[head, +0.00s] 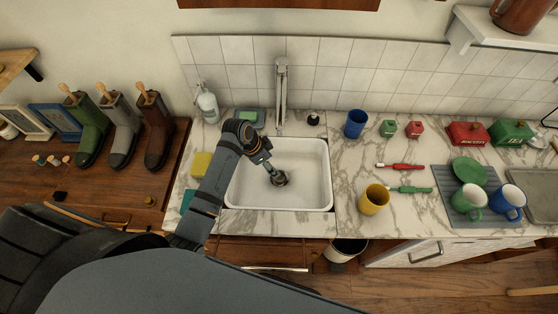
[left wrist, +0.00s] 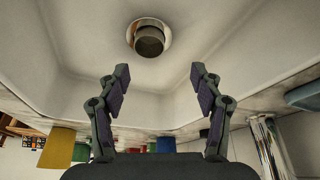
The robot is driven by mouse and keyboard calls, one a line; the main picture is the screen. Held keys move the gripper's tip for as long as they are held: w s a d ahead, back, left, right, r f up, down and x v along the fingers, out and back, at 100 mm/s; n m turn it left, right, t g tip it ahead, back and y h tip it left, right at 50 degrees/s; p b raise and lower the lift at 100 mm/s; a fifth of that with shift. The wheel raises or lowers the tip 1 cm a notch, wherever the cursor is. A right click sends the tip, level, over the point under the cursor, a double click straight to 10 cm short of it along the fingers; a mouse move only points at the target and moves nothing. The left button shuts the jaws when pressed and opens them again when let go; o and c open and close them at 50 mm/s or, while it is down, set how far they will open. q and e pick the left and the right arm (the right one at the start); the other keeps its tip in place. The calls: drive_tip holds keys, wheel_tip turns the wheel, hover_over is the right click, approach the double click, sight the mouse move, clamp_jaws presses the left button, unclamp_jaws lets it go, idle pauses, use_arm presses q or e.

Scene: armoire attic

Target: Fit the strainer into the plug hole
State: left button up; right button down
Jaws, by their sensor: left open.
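The white sink (head: 243,197) is set in the marble counter. My left arm reaches over its left side, and my left gripper (head: 272,172) points down at the plug hole area. In the left wrist view my left gripper (left wrist: 159,75) is open, with nothing between its fingers. Beyond the fingertips is the plug hole with its bright metal rim (left wrist: 135,27). A dark, round, cup-like piece, seemingly the strainer (left wrist: 150,42), shows at the hole, off-centre in the rim and apart from the fingers. I cannot tell whether it is seated. My right gripper is not in view.
The tap (head: 281,90) rises behind the sink. A soap bottle (head: 207,105), yellow sponge (head: 201,164) and small dark stopper-like item (head: 313,118) are around it. A blue cup (head: 355,123) and yellow cup (head: 374,199) stand on the right counter. The sink's right half is clear.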

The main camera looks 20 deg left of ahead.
sight(279, 178)
use_arm(q)
drive_tip(key=shift+s+d+f, duration=0.1)
drive_tip(key=shift+s+d, duration=0.05)
drive_tip(key=shift+s, duration=0.15)
drive_tip(key=shift+s+d+f, duration=0.15)
drive_tip(key=shift+d+f, duration=0.25)
drive_tip(key=shift+f, duration=0.3)
drive_tip(key=x, duration=0.3)
drive_tip(key=p+x, duration=0.1)
drive_tip(key=x, duration=0.1)
drive_tip(key=shift+s+f, duration=0.2)
drive_tip(key=shift+s, duration=0.05)
drive_tip(key=shift+w, duration=0.1)
drive_tip(key=c, duration=1.1)
drive_tip(key=shift+c, duration=0.8)
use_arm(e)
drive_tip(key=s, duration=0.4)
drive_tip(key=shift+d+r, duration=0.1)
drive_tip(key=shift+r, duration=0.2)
use_arm(q)
drive_tip(key=shift+r, duration=0.1)
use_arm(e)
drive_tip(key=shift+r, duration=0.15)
